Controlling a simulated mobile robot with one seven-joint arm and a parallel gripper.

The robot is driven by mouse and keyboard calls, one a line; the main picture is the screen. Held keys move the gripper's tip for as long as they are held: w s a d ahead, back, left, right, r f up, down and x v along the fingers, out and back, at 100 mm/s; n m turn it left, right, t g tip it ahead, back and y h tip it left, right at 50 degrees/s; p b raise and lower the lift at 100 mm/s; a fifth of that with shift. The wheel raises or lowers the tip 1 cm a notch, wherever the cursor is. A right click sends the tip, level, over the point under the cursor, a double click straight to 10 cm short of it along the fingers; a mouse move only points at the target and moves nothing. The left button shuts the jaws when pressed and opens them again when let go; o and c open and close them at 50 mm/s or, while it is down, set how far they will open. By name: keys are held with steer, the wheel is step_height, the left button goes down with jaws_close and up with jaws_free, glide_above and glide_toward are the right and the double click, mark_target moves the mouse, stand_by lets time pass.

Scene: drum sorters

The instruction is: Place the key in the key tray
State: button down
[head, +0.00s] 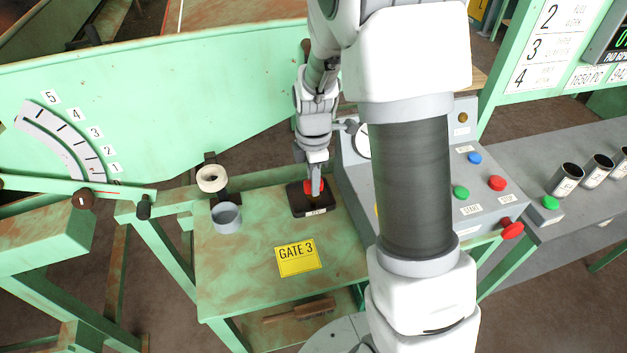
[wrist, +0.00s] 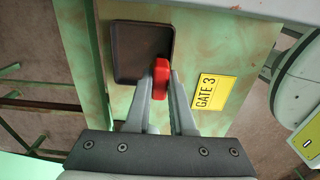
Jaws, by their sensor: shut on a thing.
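The key shows as a red head (wrist: 160,80) between my gripper's fingertips in the wrist view. In the head view the red head (head: 313,187) is partly covered by the fingers. My gripper (head: 315,180) points down and is shut on the key. The key tray (head: 300,208) is a dark shallow tray with a small label on its front, lying on the green table. In the wrist view the tray (wrist: 130,50) looks empty, and the key overlaps its lower right edge. I cannot tell whether the key touches the tray. The key's shaft is hidden.
A yellow GATE 3 sign (head: 297,258) lies on the table (head: 240,275) in front of the tray. A grey control panel (head: 480,200) with buttons stands close on the right.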

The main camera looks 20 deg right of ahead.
steer(key=shift+f, duration=0.1)
steer(key=shift+f, duration=0.15)
steer(key=c, duration=0.8)
jaws_free()
steer(key=shift+o, duration=0.2)
steer(key=shift+r, duration=0.2)
step_height(320, 180, up, 12)
steer(key=s+r+m+t, duration=0.2)
steer(key=s+r+m, duration=0.3)
steer(key=s+m, duration=0.4)
steer(key=s+r+m+t, duration=0.3)
steer(key=s+r+m, duration=0.2)
steer(key=s+m, duration=0.4)
steer(key=shift+s+a+r+t, duration=0.25)
steer(key=shift+s+a+t, duration=0.1)
steer(key=shift+s, duration=0.3)
